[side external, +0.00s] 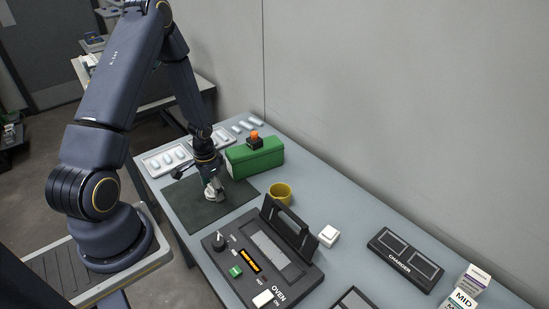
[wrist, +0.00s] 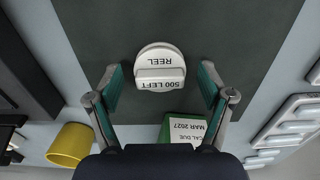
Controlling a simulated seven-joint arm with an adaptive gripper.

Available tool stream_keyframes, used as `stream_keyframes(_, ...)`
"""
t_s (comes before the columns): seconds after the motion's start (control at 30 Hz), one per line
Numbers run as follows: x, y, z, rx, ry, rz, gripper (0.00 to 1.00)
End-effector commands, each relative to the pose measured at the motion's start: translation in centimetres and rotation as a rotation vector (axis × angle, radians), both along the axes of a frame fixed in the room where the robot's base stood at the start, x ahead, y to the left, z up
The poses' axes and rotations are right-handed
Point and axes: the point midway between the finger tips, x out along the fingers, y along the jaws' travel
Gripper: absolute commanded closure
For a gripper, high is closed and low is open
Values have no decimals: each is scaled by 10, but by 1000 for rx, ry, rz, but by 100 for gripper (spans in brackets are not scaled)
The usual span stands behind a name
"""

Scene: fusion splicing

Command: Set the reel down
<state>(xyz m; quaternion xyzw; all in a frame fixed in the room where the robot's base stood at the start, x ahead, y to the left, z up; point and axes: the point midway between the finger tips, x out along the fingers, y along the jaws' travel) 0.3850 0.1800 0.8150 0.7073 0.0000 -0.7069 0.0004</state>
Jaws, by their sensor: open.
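A white reel (wrist: 160,62) with the words "REEL" and "500 LEFT" stands on the dark mat (wrist: 260,35). It lies between and a little ahead of the two open fingers of my gripper (wrist: 160,85), with a gap on each side in the wrist view. In the side view my gripper (side external: 212,190) points down low over the mat (side external: 190,213). The reel shows there only as a small pale shape at the fingertips, partly hidden by them.
A green box (side external: 255,157) with an orange-topped item (side external: 254,139) stands behind the mat. A yellow cup (side external: 280,193) and the oven unit (side external: 275,255) with its raised lid are to the right. White trays (side external: 167,160) lie at the back left.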

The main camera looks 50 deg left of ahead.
Motion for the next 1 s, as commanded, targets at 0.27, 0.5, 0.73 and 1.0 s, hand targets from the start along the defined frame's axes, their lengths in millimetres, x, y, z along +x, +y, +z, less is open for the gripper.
stream_keyframes(0.27,1,1,11,2,-3,2,20)
stream_keyframes(0.5,1,2,62,4,-6,3,20)
stream_keyframes(0.73,1,1,106,3,-4,2,20)
stream_keyframes(1.0,4,-7,146,40,-14,-8,20)
